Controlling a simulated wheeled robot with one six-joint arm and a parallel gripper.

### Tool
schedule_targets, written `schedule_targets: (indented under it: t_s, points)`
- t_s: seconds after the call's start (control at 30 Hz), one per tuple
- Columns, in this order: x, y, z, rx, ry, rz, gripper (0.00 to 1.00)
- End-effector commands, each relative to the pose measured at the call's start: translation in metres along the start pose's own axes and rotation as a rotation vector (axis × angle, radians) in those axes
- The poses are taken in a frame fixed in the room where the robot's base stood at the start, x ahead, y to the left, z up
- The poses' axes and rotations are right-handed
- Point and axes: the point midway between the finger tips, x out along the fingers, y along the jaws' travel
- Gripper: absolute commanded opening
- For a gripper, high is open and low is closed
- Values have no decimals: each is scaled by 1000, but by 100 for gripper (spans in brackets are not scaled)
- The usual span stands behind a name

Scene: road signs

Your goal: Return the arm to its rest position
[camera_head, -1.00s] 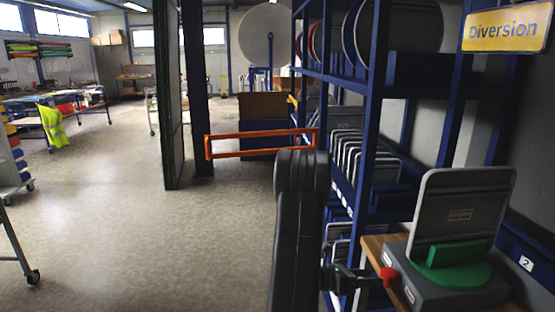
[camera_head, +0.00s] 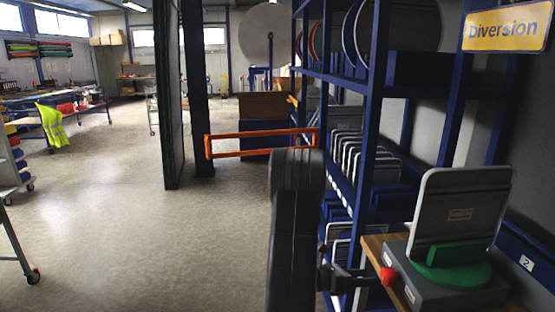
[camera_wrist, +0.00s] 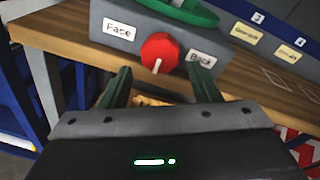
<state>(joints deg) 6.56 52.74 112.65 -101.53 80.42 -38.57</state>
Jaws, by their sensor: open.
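My gripper (camera_wrist: 162,88) is open and empty. In the wrist view its two dark green fingers stand apart, just short of a red knob (camera_wrist: 159,53). The knob has a white pointer line and sits on a grey box (camera_wrist: 125,38) between labels reading "Face" and "Back". In the head view my gripper (camera_head: 362,278) is at the lower right, just left of the red knob (camera_head: 388,276). My dark arm (camera_head: 295,230) stands upright in the lower middle.
The grey box carries a green turntable (camera_head: 455,274) with a grey sign plate (camera_head: 462,212), on a wooden bench (camera_head: 374,245). A blue rack (camera_head: 368,150) of signs stands close behind. The floor (camera_head: 120,220) at left is clear.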

Motion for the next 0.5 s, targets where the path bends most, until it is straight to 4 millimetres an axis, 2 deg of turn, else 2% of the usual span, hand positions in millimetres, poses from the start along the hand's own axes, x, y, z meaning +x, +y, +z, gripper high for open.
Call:
schedule_targets:
  t_s: [0.4, 0.5]
  points:
    - [68, -2, 0, 1, 2, -5, 56]
    - [79, -1, -1, 21, 0, -1, 56]
